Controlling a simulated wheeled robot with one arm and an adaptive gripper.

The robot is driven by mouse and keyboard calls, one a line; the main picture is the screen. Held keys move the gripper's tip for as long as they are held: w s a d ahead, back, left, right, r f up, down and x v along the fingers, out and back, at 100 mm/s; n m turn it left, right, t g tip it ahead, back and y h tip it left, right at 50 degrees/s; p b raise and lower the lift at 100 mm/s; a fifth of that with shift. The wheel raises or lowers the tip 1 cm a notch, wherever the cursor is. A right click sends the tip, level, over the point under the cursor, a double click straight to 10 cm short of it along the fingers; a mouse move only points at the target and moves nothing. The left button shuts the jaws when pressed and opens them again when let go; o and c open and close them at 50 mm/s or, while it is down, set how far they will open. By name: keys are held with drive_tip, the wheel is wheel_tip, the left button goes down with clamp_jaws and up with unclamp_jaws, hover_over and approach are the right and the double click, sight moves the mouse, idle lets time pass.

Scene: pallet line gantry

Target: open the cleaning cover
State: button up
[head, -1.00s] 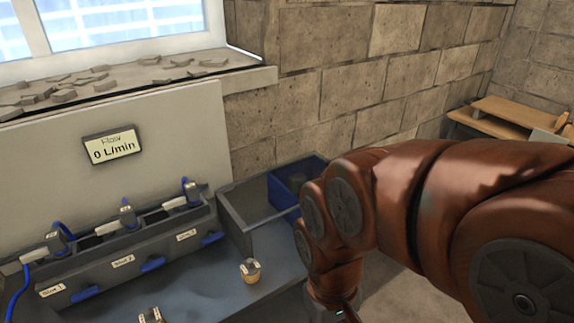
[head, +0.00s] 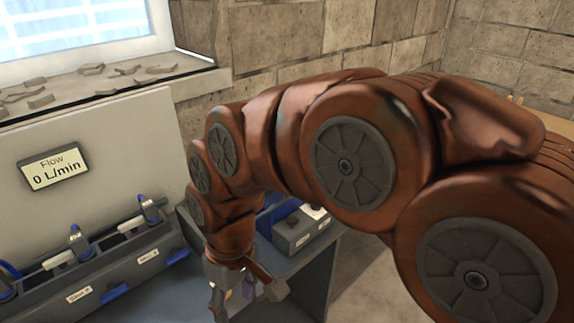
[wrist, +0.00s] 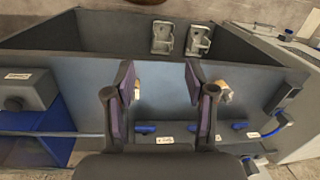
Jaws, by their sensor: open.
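I cannot tell for sure which part is the cleaning cover; none in view is labelled so. A long grey slot unit (head: 130,262) with labelled slots and blue handles stands at the left in the head view; its labels and handles also show low in the wrist view (wrist: 195,141). My gripper (head: 240,300) hangs over the bench in the head view. My arm hides much of the bench. A small yellow-and-grey part (wrist: 222,92) is on the bench, beyond the right finger.
A flow display (head: 55,167) reads 0 L/min. A grey block with knobs (head: 298,238) sits right of my gripper. A blue bin (wrist: 35,140) shows at left in the wrist view. Two grey fittings (wrist: 199,40) are near the far wall.

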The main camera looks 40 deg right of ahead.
drive_tip(key=w+d+r+n+t+y+b, duration=0.1)
drive_tip(key=w+d+r+t+y, duration=0.15)
drive_tip(key=w+d, duration=0.5)
drive_tip(key=w+d+r+n+t+y+b, duration=0.1)
drive_tip(key=w+d+r+t, duration=0.3)
drive_tip(key=w, duration=0.7)
drive_tip(key=d+f+t, duration=0.1)
drive_tip(key=d, duration=0.8)
drive_tip(key=d+f+t+h, duration=0.1)
drive_tip(key=d, duration=0.8)
drive_tip(key=d+f+m+t+h, duration=0.1)
drive_tip(key=d, duration=0.9)
drive_tip(key=shift+h+b, duration=0.25)
drive_tip(key=shift+b, duration=0.05)
drive_tip(key=shift+p+x, duration=1.05)
drive_tip(key=shift+x, duration=2.9)
drive_tip(key=shift+c, duration=0.3)
clamp_jaws()
